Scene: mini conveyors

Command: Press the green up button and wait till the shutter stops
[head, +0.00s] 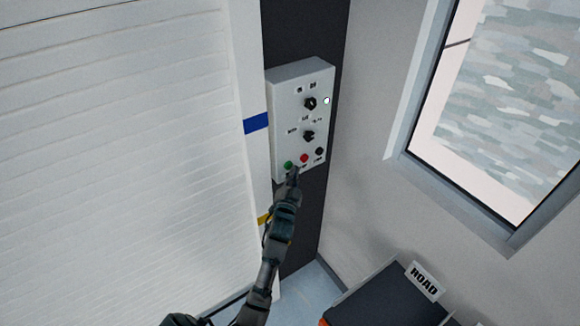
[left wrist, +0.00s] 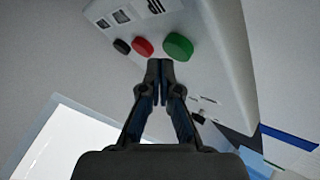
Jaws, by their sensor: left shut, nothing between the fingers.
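The white control box (head: 301,120) is fixed on the dark strip of wall right of the shutter. Along its lower edge are the green button (head: 288,165), a red button (head: 304,158) and a black button (head: 319,152). The shutter (head: 110,150) is white and slatted and fills the left of the head view. My left gripper (head: 294,172) is shut and empty, its tips just below the green and red buttons. In the left wrist view the green button (left wrist: 178,47) is just beyond the fingertips (left wrist: 160,62); I cannot tell whether they touch. My right gripper is out of view.
A window (head: 500,110) is in the right wall. A dark unit with a ROAD sign (head: 425,281) stands at the lower right.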

